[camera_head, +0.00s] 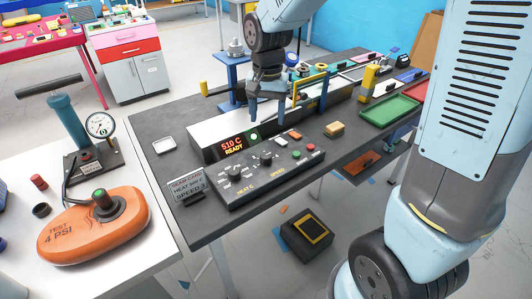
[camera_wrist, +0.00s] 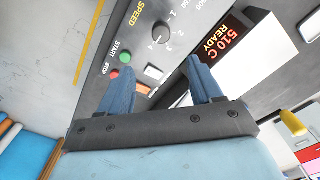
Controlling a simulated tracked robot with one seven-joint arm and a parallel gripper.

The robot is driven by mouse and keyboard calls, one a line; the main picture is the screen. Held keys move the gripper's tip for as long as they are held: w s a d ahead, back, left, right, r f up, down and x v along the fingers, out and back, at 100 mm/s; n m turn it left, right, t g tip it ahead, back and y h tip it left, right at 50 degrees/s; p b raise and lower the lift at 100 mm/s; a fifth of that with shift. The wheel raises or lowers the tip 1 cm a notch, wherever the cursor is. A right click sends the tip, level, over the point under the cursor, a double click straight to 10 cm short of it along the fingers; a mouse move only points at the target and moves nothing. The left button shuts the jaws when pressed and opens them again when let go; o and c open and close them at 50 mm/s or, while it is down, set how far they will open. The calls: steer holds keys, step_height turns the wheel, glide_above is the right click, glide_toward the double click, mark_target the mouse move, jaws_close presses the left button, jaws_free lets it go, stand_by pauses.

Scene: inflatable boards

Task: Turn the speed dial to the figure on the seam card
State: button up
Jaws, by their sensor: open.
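The speed dial (camera_head: 266,157) is a dark round knob on the black control panel. It also shows in the wrist view (camera_wrist: 161,33), beside the word SPEED and a ring of small figures; I cannot tell for sure where its pointer stands. The seam card (camera_head: 188,187) stands at the panel's left end; it has a heat line and a speed line, and the speed figure is too small to read surely. My gripper (camera_head: 267,120) is open and empty above the machine, behind the dial. In the wrist view its fingers (camera_wrist: 160,68) are apart, with the dial beyond them.
The heat dial (camera_head: 237,172) is left of the speed dial. The display (camera_head: 233,146) reads 510 C READY. Start and stop buttons (camera_head: 303,150) sit at the panel's right. A yellow-railed guide (camera_head: 310,82) is right of my gripper. An orange test piece (camera_head: 90,232) lies on the white table.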

mark_target(266, 155)
step_height(266, 155, down, 14)
steer(key=shift+a+f, duration=0.1)
steer(key=shift+a, duration=0.05)
stand_by(0.6)
steer(key=shift+c, duration=0.4)
steer(key=c, duration=1)
steer(key=shift+n, duration=0.3)
steer(key=n, duration=0.5)
steer(key=shift+n, duration=0.3)
steer(key=n, duration=0.5)
steer(key=shift+w, duration=0.1)
steer(key=shift+n, duration=0.3)
